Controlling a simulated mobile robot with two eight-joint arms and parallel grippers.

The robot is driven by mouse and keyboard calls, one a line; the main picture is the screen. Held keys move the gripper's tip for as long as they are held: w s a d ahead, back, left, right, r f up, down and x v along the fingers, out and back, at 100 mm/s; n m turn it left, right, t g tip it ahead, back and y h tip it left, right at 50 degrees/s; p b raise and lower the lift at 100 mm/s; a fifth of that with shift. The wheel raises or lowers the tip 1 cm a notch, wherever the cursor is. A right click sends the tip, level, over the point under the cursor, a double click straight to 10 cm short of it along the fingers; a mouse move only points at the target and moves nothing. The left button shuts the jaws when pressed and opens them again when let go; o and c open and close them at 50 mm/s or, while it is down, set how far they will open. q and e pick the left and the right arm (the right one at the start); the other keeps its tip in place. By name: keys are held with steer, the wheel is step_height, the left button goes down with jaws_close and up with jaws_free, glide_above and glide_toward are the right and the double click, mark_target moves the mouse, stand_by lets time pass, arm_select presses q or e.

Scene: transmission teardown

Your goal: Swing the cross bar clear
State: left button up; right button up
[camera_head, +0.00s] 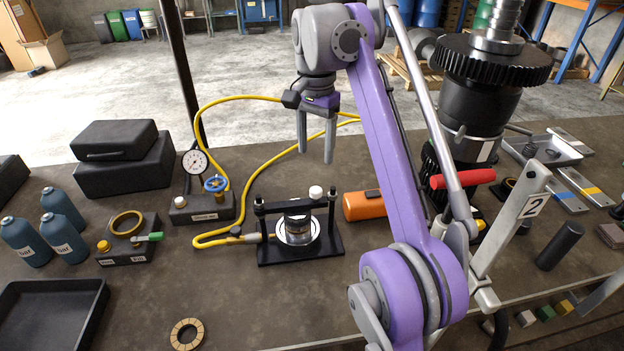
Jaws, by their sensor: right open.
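A black cross bar (274,207) lies across the two posts of a small black fixture (330,246). A white knob (316,192) sits at the bar's right part. Under the bar, a dark cylindrical part (298,224) stands on a light round seat in the fixture. My right gripper (316,157) is open and empty, fingers pointing down. In the picture it is just above the knob, apart from it; the exact gap in depth cannot be told. My left gripper is not in view.
A tall geared shaft (478,110) and red-handled lever (463,179) stand farther right.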

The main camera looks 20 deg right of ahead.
mark_target(316, 189)
steer(key=f+b, duration=0.3)
steer(key=f, duration=0.6)
steer(key=shift+s+b, duration=0.2)
steer(key=shift+b, duration=0.1)
steer(key=shift+w+f, duration=0.1)
steer(key=shift+f, duration=0.7)
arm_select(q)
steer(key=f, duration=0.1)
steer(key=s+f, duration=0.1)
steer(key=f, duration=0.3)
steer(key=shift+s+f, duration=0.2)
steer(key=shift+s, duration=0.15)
arm_select(e)
jaws_close()
